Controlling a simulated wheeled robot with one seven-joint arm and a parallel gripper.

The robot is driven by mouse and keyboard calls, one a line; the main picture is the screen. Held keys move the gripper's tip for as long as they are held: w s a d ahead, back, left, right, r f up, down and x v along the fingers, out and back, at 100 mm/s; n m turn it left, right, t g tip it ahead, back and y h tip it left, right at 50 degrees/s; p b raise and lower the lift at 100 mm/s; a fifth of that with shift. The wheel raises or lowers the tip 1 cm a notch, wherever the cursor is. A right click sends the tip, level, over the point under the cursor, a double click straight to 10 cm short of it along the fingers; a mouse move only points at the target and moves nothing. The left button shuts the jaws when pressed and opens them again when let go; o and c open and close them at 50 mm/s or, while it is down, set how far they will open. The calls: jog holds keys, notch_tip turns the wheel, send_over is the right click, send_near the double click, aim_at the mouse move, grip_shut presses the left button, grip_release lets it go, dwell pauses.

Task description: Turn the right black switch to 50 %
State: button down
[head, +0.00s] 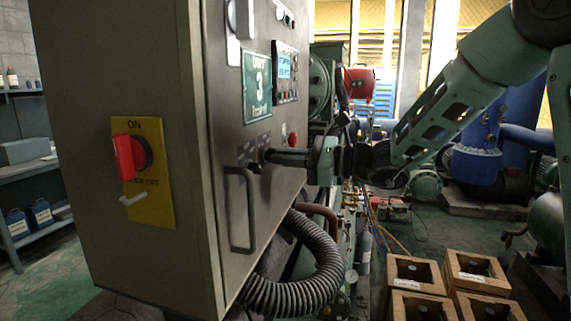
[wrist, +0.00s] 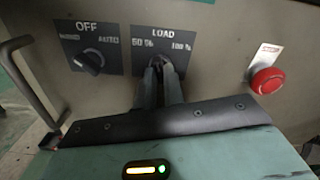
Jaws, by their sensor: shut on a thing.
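The right black switch (wrist: 157,62) sits under the LOAD label, with 50 % at its upper left and 100 % at its upper right. My gripper (wrist: 160,72) is shut on it, with the fingers on either side of the knob. The fingers hide most of the knob, so I cannot tell exactly where it points. In the head view my gripper (head: 270,156) reaches the cabinet front from the right. The left black switch (wrist: 92,62), under OFF with an AUTO mark, stands apart to the left of my fingers.
A red emergency button (wrist: 266,80) is to the right of my fingers. A bar handle (wrist: 32,85) is at the left; it also shows in the head view (head: 240,212). The grey cabinet (head: 130,60) carries a red rotary switch (head: 128,157) on its side. Wooden crates (head: 414,272) stand at lower right.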

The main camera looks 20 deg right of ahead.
jog(key=shift+d+r+n+b, duration=0.1)
jog(key=shift+n+b, duration=0.2)
jog(key=shift+b, duration=0.05)
jog(key=shift+n+b, duration=0.3)
jog(key=shift+b, duration=0.3)
jog(key=shift+n+b, duration=1.5)
jog(key=shift+b, duration=1.05)
jog(key=c, duration=1.6)
grip_release()
jog(key=v, duration=0.9)
